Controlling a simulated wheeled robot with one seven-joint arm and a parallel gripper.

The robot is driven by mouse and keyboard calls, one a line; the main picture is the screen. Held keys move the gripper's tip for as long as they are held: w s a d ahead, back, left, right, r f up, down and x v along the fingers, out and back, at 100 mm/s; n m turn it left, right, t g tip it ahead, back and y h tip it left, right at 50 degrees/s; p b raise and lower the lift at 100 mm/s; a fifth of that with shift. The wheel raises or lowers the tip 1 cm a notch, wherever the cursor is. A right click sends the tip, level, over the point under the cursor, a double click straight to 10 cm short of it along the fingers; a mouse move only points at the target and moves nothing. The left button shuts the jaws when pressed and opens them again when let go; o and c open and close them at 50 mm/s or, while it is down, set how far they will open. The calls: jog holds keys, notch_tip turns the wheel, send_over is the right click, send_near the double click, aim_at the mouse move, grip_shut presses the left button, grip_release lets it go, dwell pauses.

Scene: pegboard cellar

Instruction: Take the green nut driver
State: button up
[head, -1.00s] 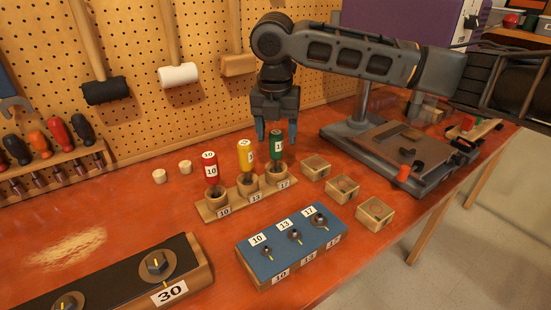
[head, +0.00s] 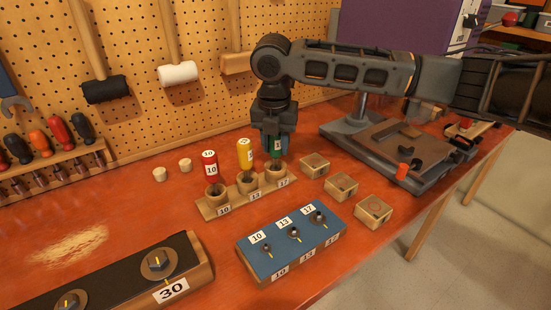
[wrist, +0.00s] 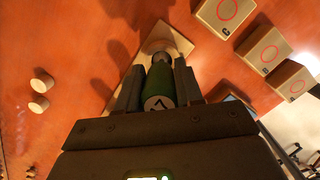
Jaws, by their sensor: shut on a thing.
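The green nut driver (head: 277,146) stands upright in the right-hand cup of the wooden holder (head: 216,211), the cup labelled 17. My gripper (head: 275,150) has come down over its handle from above and is shut on it, with a finger on each side. In the wrist view the green handle (wrist: 160,82) lies between the two fingers, its marked end cap toward the camera. The red nut driver (head: 210,168) and the yellow nut driver (head: 245,155) stand in the other cups, labelled 10 and 13. The green driver's lower end is hidden in its cup.
A blue-topped block (head: 270,248) with bolts marked 10, 13 and 17 lies in front of the holder. Three small wooden boxes (head: 341,185) stand to the right, near a grey vise-like machine (head: 385,145). Two pale pegs (head: 160,174) stand left. A pegboard rises behind.

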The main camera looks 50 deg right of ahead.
jog(key=c, duration=0.3)
jog(key=shift+r, duration=0.15)
jog(key=shift+r, duration=0.6)
notch_tip(320, 180, up, 3)
jog(key=shift+f+b, duration=0.2)
jog(key=shift+b, duration=0.3)
jog(key=s+d+r, duration=0.2)
jog(key=d, duration=0.1)
jog(key=s+d+r+b, duration=0.1)
jog(key=s+d+r, duration=0.1)
jog(key=d, duration=0.1)
jog(key=s+d+r+b, duration=0.1)
jog(key=s+d+r, duration=0.2)
jog(key=shift+d, duration=0.15)
jog(key=o, duration=0.6)
grip_shut()
